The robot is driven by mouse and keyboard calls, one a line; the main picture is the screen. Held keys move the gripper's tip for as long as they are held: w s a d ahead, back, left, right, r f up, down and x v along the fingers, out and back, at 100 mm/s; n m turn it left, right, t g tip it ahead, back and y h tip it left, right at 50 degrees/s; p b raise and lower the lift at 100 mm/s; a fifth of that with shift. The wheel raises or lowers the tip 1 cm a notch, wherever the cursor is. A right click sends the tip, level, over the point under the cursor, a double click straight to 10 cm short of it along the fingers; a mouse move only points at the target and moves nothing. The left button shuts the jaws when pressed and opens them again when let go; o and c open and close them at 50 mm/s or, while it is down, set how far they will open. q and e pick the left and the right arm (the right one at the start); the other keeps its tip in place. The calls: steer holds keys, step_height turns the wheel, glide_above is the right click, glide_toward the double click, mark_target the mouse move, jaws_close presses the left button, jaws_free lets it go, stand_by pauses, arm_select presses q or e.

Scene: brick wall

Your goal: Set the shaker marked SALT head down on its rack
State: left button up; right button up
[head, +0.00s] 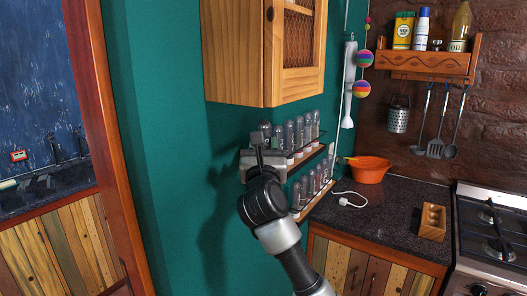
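A two-tier wooden wall rack (312,155) with thin rails hangs on the teal wall below a cupboard. Several glass shakers with grey tops (299,133) stand in a row on its upper shelf, and more shakers (311,184) stand on the lower shelf. Any SALT marking is too small to read, so I cannot tell which shaker is that one. One arm rises from the bottom, right of centre; I take it as my right. Its gripper (257,146) is at the left end of the upper shelf, close to the nearest shakers. Its fingers are too unclear to show a grip. My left gripper is out of view.
A wooden cupboard (236,50) hangs just above the rack. An orange bowl (369,171), a white cable (348,199) and a wooden block with hollows (432,222) are on the dark counter (385,215). A stove (497,235) stands at right.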

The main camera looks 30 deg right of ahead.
steer(key=shift+w+d+f, duration=0.15)
steer(key=shift+w+f, duration=0.1)
steer(key=shift+f, duration=0.55)
steer(key=g+p, duration=0.1)
steer(key=p, duration=0.1)
steer(key=w+r+g+y+p, duration=0.1)
steer(key=p, duration=0.1)
steer(key=d+g+y+p, duration=0.1)
steer(key=p, duration=0.1)
steer(key=shift+w+r, duration=0.2)
steer(key=shift+w, duration=0.1)
steer(key=shift+w+d+f+g+p, duration=0.15)
steer(key=shift+f+g+p, duration=0.2)
steer(key=shift+p, duration=0.2)
steer(key=shift+f, duration=0.95)
steer(key=shift+f, duration=0.3)
